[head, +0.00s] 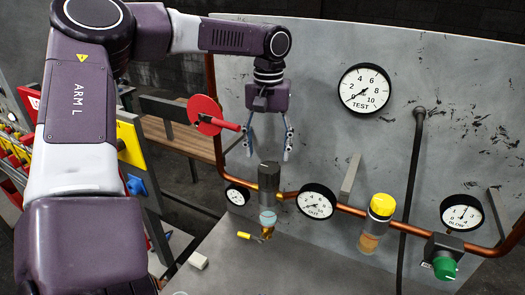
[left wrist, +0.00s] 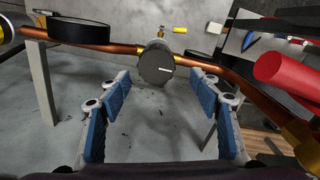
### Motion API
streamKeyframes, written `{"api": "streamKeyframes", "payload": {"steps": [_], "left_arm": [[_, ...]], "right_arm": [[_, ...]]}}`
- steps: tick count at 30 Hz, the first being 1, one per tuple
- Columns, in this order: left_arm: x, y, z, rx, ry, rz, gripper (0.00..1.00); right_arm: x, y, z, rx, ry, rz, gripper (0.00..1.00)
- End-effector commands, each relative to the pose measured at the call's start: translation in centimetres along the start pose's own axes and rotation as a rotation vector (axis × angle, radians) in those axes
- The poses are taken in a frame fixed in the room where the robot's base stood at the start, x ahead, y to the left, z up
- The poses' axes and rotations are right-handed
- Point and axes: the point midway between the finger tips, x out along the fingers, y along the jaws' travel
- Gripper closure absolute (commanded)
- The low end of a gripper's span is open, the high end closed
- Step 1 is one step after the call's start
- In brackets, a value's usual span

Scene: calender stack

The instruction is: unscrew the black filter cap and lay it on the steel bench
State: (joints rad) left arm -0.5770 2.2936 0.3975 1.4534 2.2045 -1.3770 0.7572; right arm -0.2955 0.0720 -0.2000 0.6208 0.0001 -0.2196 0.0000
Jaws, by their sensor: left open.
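The black filter cap (head: 269,174) is a dark grey cylinder, upright on top of a filter with a clear bowl (head: 267,217) on the copper pipe. In the left wrist view the cap (left wrist: 157,66) shows its round top with a pale line, ahead of and between the fingertips. My left gripper (head: 268,152) points down just above the cap, open and empty; its blue-padded fingers (left wrist: 158,82) stand apart on both sides in the wrist view. The steel bench (head: 300,268) lies below the pipe. My right gripper is not in view.
A yellow-capped filter (head: 382,205), a green knob (head: 444,267) and several gauges line the copper pipe. The bench front middle is clear.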

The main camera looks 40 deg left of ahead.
Motion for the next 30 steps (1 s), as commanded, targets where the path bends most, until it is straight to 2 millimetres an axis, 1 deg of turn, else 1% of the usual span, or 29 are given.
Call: {"api": "streamKeyframes", "payload": {"steps": [1,3,6,8,11,17,20,23,30], "left_arm": [[0.0,0.0,0.0,0.034,0.0,0.0,0.42],[0.0,0.0,0.0,0.099,0.0,0.001,0.42],[0.1,0.0,0.0,0.214,-0.001,0.001,0.42],[0.1,0.0,0.0,0.289,-0.001,0.001,0.42],[0.1,0.0,0.0,0.411,-0.001,0.001,0.42],[0.0,0.0,0.0,0.656,0.001,0.001,0.42],[0.1,0.0,0.0,0.778,0.0,0.0,0.42],[0.1,0.0,0.0,0.9,-0.001,0.001,0.42],[0.1,-0.1,0.0,1.192,0.0,0.001,0.42]], "right_arm": [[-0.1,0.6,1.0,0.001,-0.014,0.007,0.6],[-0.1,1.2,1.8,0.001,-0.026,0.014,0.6],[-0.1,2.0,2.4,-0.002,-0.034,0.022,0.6],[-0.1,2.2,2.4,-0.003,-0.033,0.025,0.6],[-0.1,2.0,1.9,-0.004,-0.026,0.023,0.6],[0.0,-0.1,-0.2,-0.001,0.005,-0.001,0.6],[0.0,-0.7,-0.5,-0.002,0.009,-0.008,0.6],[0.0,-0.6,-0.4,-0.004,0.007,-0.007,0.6],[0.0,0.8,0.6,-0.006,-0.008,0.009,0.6]]}}
